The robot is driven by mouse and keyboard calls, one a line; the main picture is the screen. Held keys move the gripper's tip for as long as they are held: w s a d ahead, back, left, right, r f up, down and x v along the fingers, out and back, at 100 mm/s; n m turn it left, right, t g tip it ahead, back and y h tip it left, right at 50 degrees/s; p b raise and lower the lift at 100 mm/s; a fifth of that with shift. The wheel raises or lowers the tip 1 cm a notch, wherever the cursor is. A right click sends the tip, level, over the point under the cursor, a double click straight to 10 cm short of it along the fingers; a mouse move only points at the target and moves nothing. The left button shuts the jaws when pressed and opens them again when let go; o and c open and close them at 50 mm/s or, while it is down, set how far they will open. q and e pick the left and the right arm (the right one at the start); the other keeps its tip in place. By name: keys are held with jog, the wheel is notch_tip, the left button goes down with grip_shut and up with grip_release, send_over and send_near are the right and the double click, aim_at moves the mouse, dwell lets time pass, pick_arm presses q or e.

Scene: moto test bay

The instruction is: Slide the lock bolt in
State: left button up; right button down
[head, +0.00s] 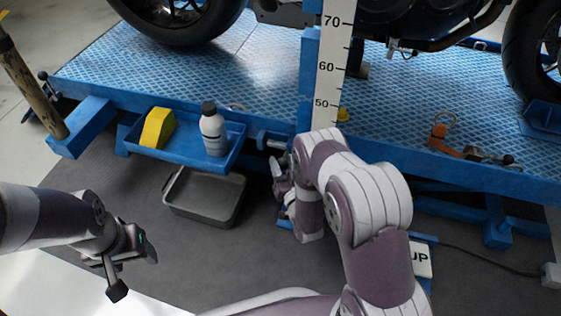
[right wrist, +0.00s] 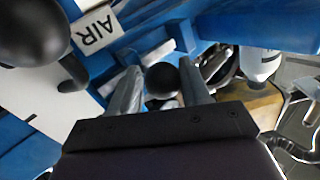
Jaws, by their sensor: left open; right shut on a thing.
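In the right wrist view, a round black knob (right wrist: 163,80), seemingly the end of the lock bolt, sits between the two grey fingers of my right gripper (right wrist: 162,82). The fingers are shut on it. The bolt's shaft and how deep it sits are hidden. In the head view my right gripper (head: 281,188) is at the lift's front side, below the deck and beside the height scale, partly covered by my own forearm. My left gripper (head: 134,271) is open and empty above the floor at the lower left, well away from the lift.
A blue tray (head: 180,150) on the lift's front edge holds a yellow block (head: 157,128) and a white bottle (head: 213,132). A grey bin (head: 205,197) stands below. A larger black ball (right wrist: 28,32) and an AIR label (right wrist: 97,28) are near my right gripper.

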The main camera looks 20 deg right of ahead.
jog(key=c, duration=0.7)
grip_release()
jog(key=shift+s, duration=0.1)
jog(key=shift+s+r+p, duration=0.15)
jog(key=shift+s+p, duration=0.15)
jog(key=s+p, duration=0.5)
jog(key=s, duration=0.7)
